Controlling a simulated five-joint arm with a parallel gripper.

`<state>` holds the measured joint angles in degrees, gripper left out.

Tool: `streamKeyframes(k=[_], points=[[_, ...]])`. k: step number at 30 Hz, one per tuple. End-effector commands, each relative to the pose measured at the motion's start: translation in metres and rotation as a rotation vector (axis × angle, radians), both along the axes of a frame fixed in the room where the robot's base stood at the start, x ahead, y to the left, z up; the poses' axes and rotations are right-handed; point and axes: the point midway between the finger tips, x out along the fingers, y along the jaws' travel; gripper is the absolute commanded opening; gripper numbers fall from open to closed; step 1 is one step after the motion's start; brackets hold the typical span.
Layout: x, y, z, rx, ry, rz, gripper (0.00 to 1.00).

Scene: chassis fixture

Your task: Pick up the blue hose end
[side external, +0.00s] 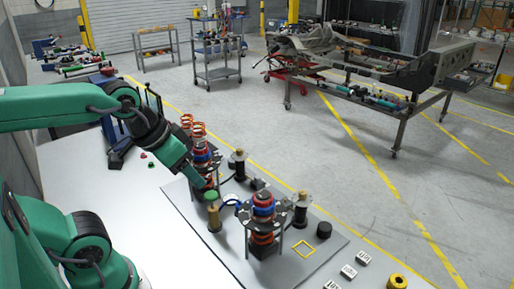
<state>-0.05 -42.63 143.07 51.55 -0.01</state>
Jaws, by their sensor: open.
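My gripper (200,184) is at the end of the green arm, which reaches down from the upper left to just left of the hose. It is open. The fingers are small and partly merge with the parts behind them, and I see nothing held between them. I cannot tell how near they are to the hose.
Small labelled blocks (348,271) and a yellow spool (397,282) stand at the table's front right.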

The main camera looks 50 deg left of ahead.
Motion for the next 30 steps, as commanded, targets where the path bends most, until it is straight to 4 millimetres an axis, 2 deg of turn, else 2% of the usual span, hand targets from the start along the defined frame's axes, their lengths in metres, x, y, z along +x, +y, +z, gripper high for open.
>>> streamKeyframes(k=[7, 14, 23, 30], points=[[0.015, 0.003, -0.002, -0.002, 0.041, 0.016, 0.51], [0.043, 0.009, -0.011, -0.007, 0.115, 0.044, 0.51], [0.085, 0.021, -0.034, -0.015, 0.220, 0.085, 0.51], [0.116, 0.031, -0.062, -0.024, 0.304, 0.119, 0.51]])
